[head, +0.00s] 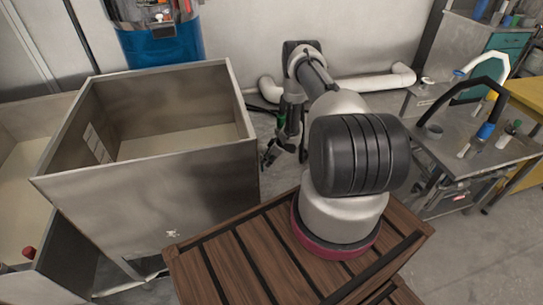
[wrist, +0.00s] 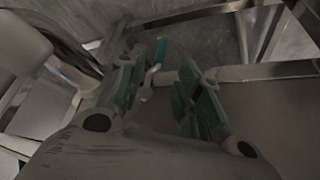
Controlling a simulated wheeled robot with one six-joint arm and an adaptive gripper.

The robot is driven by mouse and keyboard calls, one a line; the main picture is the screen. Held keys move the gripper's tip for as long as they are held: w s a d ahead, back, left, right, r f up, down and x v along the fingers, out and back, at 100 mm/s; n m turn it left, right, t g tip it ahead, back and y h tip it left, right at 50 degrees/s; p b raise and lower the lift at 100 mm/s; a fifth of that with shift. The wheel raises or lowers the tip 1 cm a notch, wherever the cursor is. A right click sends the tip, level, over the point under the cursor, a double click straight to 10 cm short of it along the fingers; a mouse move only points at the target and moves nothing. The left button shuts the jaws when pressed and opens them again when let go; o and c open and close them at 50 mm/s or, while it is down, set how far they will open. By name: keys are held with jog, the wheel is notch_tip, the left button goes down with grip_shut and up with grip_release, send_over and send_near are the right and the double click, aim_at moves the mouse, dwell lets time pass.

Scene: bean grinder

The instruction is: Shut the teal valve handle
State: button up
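The teal valve handle (wrist: 160,51) shows in the wrist view as a small narrow upright bar on a pale bent stem, above a metal pipe or rail. My gripper (wrist: 161,80) has green-padded fingers spread apart, with nothing held between them. The handle appears between and beyond the fingertips, closer to the left finger; I cannot tell whether they touch. In the head view my gripper (head: 268,157) hangs low beside the right wall of a large metal bin, pointing down. The handle cannot be made out in the head view.
The open metal bin (head: 150,205) stands close left of my gripper. A white pipe (head: 365,83) runs along the back wall. A blue drum (head: 165,50) stands behind the bin. A metal workbench (head: 455,150) with tools is at the right.

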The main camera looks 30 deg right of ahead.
jog(key=v, duration=0.5)
jog(key=shift+f, duration=0.1)
